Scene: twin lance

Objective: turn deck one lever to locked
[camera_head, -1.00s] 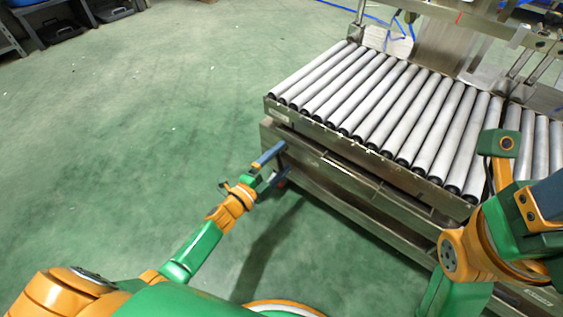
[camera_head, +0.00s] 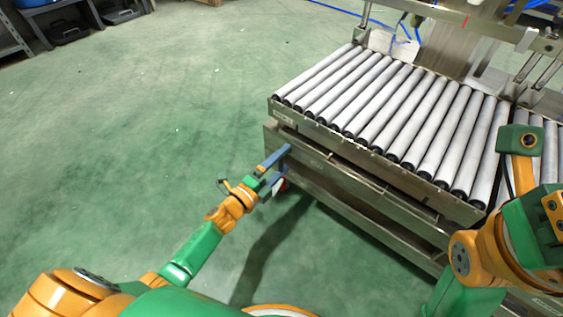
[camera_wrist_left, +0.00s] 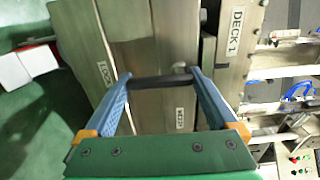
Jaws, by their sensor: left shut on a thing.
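The deck one lever (camera_wrist_left: 160,82) shows in the left wrist view as a dark bar on the metal side of the unit. My left gripper (camera_wrist_left: 158,78) has its two blue fingers at the bar's two ends, shut on it. A "DECK 1" label (camera_wrist_left: 235,32) is at the upper right. A label (camera_wrist_left: 104,72) that seems to read LOCK is left of the bar, and another label (camera_wrist_left: 180,118), hard to read, is below it. In the head view my left gripper (camera_head: 281,160) is at the conveyor's near left corner; the lever is not discernible there.
The roller conveyor (camera_head: 380,105) fills the upper right, with metal rails beneath. My right arm is over its right side. Green floor (camera_head: 130,150) is open to the left. Shelving (camera_head: 20,30) stands far back left. A small red part (camera_head: 285,185) is below my left gripper.

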